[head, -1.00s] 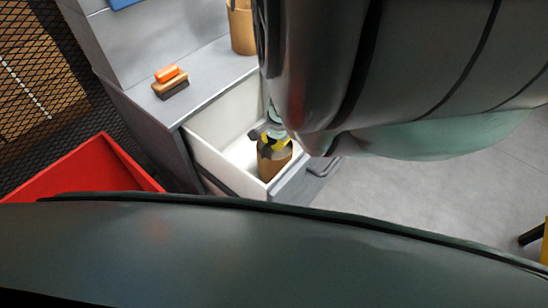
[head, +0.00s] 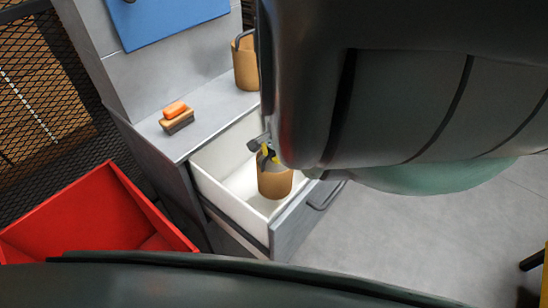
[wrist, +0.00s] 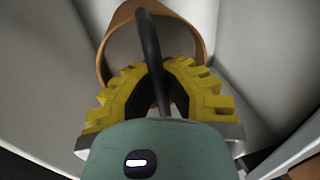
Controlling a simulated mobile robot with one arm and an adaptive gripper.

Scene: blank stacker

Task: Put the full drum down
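An orange-brown drum (head: 275,182) with a dark handle shows inside the outline of an open white drawer (head: 236,201). I cannot tell whether its base touches the drawer floor. My gripper (head: 266,156) is at the drum's top, largely hidden behind my arm in the head view. In the wrist view, my yellow fingers (wrist: 161,72) close in on both sides of the drum's dark handle (wrist: 152,45), and the drum's rim (wrist: 103,62) shows beyond them. The drum's contents cannot be made out.
A second brown container (head: 245,65) with a handle stands on the grey counter (head: 213,105). A brush with an orange top (head: 176,116) lies at the counter's left. A red bin (head: 95,218) stands left of the drawer. Open floor lies to the right.

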